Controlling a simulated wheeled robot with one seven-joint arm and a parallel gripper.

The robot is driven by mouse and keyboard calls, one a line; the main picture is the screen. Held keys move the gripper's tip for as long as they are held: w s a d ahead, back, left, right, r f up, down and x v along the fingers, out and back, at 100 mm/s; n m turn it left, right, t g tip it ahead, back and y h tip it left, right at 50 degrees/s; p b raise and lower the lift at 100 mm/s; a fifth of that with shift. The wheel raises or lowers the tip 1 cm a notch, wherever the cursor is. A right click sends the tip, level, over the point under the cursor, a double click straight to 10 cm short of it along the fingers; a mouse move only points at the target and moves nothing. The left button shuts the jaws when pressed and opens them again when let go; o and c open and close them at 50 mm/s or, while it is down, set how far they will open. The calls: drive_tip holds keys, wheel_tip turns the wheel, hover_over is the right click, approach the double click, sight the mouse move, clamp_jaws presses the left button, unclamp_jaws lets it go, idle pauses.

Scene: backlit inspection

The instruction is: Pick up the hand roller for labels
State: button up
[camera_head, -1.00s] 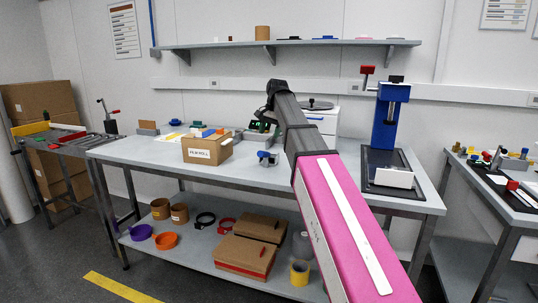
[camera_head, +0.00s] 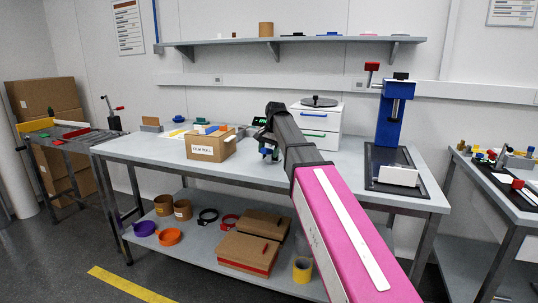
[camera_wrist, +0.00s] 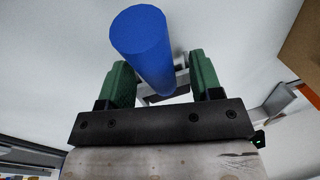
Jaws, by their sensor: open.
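The hand roller has a thick blue cylindrical handle (camera_wrist: 145,45), with a pale metal frame and a dark part beyond it. In the wrist view the handle stands between the two green fingers of my gripper (camera_wrist: 158,68). The fingers are apart, with one on each side of the handle; I cannot tell whether either touches it. In the head view a small blue part (camera_head: 270,154), apparently the roller, shows on the workbench (camera_head: 240,175) below my arm's end. My arm hides most of it and the fingers.
An open cardboard box (camera_head: 211,147) with several items stands left of the roller. A white drawer unit (camera_head: 318,128) is behind my arm. A blue press (camera_head: 393,122) stands on a dark base at right. A wall shelf (camera_head: 300,40) runs above.

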drive_tip(key=shift+f, duration=0.25)
drive_tip(key=c, duration=1)
drive_tip(key=shift+o, duration=0.2)
drive_tip(key=shift+r, duration=0.1)
